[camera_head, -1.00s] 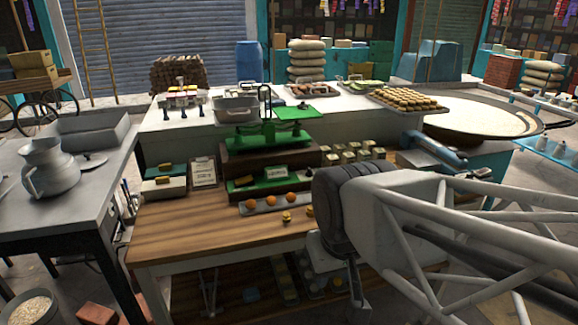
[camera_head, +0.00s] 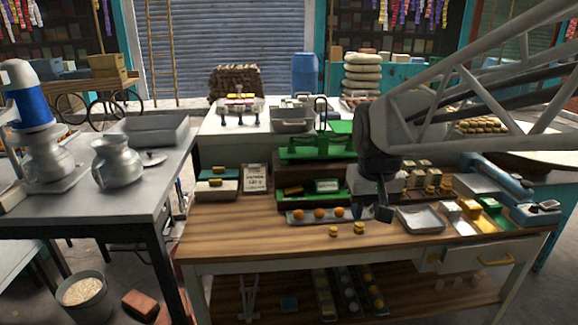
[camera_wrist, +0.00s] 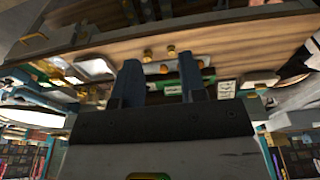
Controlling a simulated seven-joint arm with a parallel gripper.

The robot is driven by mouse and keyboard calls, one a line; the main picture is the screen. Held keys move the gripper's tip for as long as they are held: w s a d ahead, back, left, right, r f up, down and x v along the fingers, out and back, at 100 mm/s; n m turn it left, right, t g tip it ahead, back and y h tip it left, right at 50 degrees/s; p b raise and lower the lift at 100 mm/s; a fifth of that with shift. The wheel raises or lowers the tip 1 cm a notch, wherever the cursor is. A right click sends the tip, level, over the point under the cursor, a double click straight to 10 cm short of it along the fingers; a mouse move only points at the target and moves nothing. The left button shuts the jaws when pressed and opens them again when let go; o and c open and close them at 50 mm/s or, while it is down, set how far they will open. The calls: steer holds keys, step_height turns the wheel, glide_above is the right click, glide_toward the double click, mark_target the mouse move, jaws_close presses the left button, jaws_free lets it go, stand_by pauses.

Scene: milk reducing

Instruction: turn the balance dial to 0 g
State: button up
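The green balance (camera_head: 318,148) stands on a dark box on the wooden table, with a pan on top. A green lower part with a small white plate (camera_head: 327,186) sits at its front. I cannot make out a dial or its reading. My gripper (camera_head: 376,213) hangs in front and to the right of the balance, near the table's middle, apart from it. In the wrist view its two fingers (camera_wrist: 158,82) are spread with nothing held between them. My arm hides the area right of the balance in the head view.
A grey tray with orange balls (camera_head: 319,215) lies before the balance, with two small brass pieces (camera_head: 333,231) nearby. A metal tray (camera_head: 421,218) is to the right. A written card (camera_head: 255,178) stands left. The table's front left is clear.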

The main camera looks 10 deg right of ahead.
steer(key=w+d+f, duration=0.1)
steer(key=w+d, duration=0.2)
steer(key=w, duration=0.8)
steer(key=w+d+f, duration=0.1)
steer(key=w+d, duration=0.2)
steer(key=w, duration=0.8)
steer(key=shift+g, duration=0.9)
steer(key=w+d+f, duration=0.2)
steer(key=w+f, duration=0.1)
steer(key=w, duration=0.3)
steer(key=w+d+f, duration=0.2)
steer(key=w+d, duration=0.1)
steer(key=w, duration=0.3)
steer(key=w+d+f, duration=0.2)
steer(key=w+f, duration=0.1)
steer(key=w, duration=0.3)
steer(key=shift+w+d+f, duration=0.1)
steer(key=shift+d+f, duration=0.2)
steer(key=shift+d, duration=0.1)
steer(key=shift+w+d+f, duration=0.2)
steer(key=shift+w+f, duration=0.15)
steer(key=shift+w, duration=0.05)
steer(key=shift+f, duration=3.85)
steer(key=shift+c, duration=0.3)
jaws_close()
